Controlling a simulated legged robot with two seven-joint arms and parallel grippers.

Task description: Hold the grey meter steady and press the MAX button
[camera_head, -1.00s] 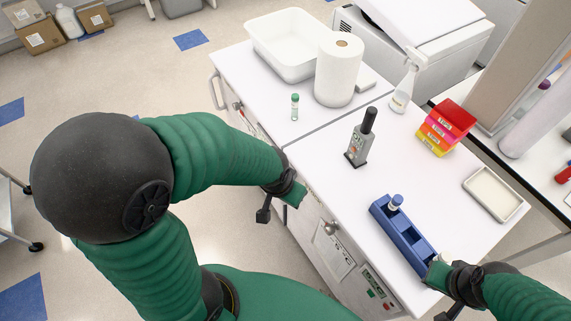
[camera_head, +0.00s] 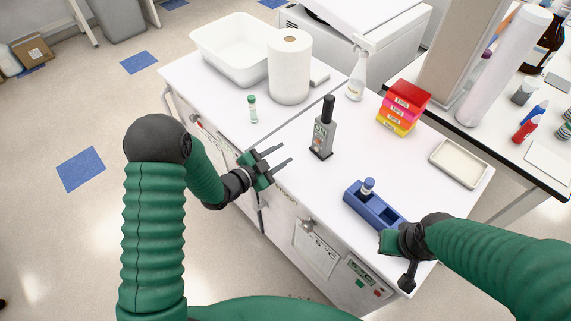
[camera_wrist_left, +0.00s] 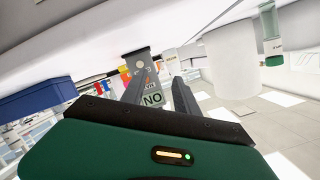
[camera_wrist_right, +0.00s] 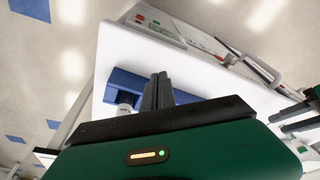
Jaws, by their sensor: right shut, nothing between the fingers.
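The grey meter (camera_head: 322,138) stands upright on the white bench, with a black top part. Its face buttons are too small to read in the head view. My left gripper (camera_head: 285,154) is open and empty, left of the meter and apart from it, fingers toward it. In the left wrist view the meter (camera_wrist_left: 142,66) shows ahead, beyond the open fingers (camera_wrist_left: 160,84). My right gripper (camera_head: 385,243) is at the near end of the blue rack, its fingertips partly hidden. In the right wrist view its fingers (camera_wrist_right: 158,82) are together and empty.
A green-capped vial (camera_head: 252,109), paper roll (camera_head: 289,68) and white tub (camera_head: 235,55) stand behind left. Coloured boxes (camera_head: 403,107), a spray bottle (camera_head: 357,76) and shallow tray (camera_head: 458,163) are right and behind. Bench around the meter is clear.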

